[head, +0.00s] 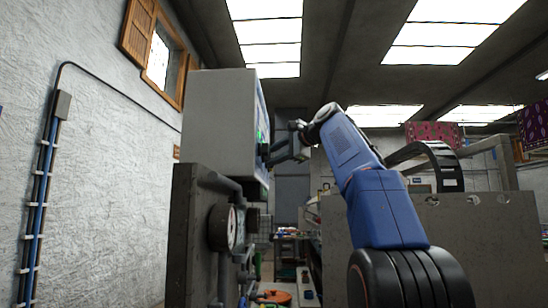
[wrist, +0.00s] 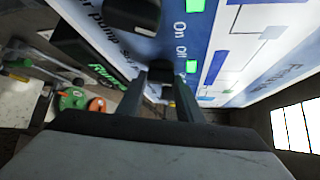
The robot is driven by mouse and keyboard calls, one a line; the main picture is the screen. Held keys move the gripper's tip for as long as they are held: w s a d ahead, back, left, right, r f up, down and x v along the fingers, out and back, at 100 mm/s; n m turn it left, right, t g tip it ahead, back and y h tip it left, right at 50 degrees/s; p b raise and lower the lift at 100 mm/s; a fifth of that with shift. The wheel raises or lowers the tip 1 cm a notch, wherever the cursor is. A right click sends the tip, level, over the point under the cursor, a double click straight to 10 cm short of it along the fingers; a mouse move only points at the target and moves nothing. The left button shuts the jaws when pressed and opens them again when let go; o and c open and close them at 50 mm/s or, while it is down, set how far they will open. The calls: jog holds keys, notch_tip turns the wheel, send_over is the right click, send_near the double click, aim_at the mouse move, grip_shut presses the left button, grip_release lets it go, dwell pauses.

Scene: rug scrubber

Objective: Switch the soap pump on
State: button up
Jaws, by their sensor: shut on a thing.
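A grey control box (head: 215,110) stands left of centre in the head view, its panel face turned right toward my gripper (head: 270,152). In the wrist view the panel (wrist: 240,55) is blue and white, with "On" and "Off" printed beside green lights (wrist: 192,66). My gripper (wrist: 162,80) is shut on a small black knob (wrist: 160,67) at the panel. A larger black knob (wrist: 133,14) sits above it in the wrist view. Part of a label there reads "pump"; I cannot read a soap label. The held knob's position is mostly hidden by the fingers.
A round gauge (head: 223,227) and pipes are mounted below the box. A black box with green lettering (wrist: 108,68) lies left of my fingers in the wrist view. A grey panel (head: 480,235) stands to the right of my arm.

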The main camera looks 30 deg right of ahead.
jog(key=shift+m+g, duration=0.8)
jog(key=shift+g, duration=0.2)
dwell(0.3)
jog(key=o, duration=1.1)
jog(key=shift+w, duration=0.1)
jog(key=shift+r, duration=0.1)
